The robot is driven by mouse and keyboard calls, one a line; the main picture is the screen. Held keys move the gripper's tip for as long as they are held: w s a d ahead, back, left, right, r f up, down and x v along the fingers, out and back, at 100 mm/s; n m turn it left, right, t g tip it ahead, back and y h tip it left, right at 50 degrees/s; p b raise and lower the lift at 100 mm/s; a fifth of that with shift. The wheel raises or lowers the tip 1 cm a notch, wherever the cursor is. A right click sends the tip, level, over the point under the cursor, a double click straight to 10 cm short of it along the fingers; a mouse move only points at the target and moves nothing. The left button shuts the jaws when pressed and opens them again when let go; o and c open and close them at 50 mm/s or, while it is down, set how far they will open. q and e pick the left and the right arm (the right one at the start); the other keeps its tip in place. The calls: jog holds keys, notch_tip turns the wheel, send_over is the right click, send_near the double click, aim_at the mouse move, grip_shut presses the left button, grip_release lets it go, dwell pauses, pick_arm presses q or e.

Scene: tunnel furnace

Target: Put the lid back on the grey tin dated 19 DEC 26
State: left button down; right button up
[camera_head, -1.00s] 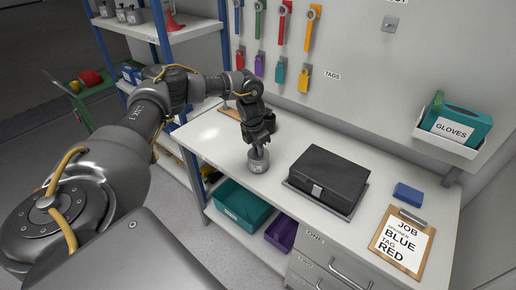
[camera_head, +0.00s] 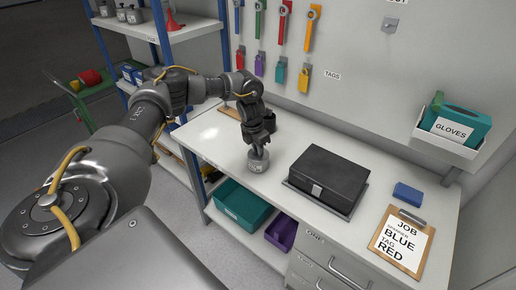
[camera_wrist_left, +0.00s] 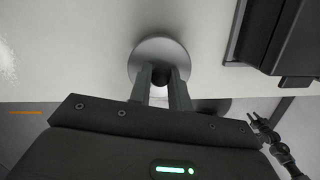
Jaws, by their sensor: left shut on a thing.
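A small grey tin (camera_head: 258,164) with a pale label stands upright on the workbench (camera_head: 215,150), left of the black case. Its date is too small to read. My left gripper (camera_head: 257,147) points down at its top. In the left wrist view the round grey lid (camera_wrist_left: 151,50) lies below the fingers, and the left gripper (camera_wrist_left: 160,78) is shut on its dark knob (camera_wrist_left: 157,73). The lid is at the tin's top; I cannot tell whether it is fully seated.
A black case (camera_head: 325,178) sits right of the tin. A blue block (camera_head: 408,194) and a job clipboard (camera_head: 402,240) lie farther right. A dark round container (camera_head: 269,121) is behind my gripper. Tools and tags hang on the wall. Bare bench surrounds the tin.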

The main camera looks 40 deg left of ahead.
dwell(0.6)
dwell(0.3)
pick_arm(q)
jog(key=c, duration=1.2)
grip_release()
jog(key=shift+o, duration=0.3)
jog(key=o, duration=0.4)
jog(key=shift+r, duration=0.1)
jog(key=shift+r+p, duration=2.95)
jog(key=shift+r, duration=0.45)
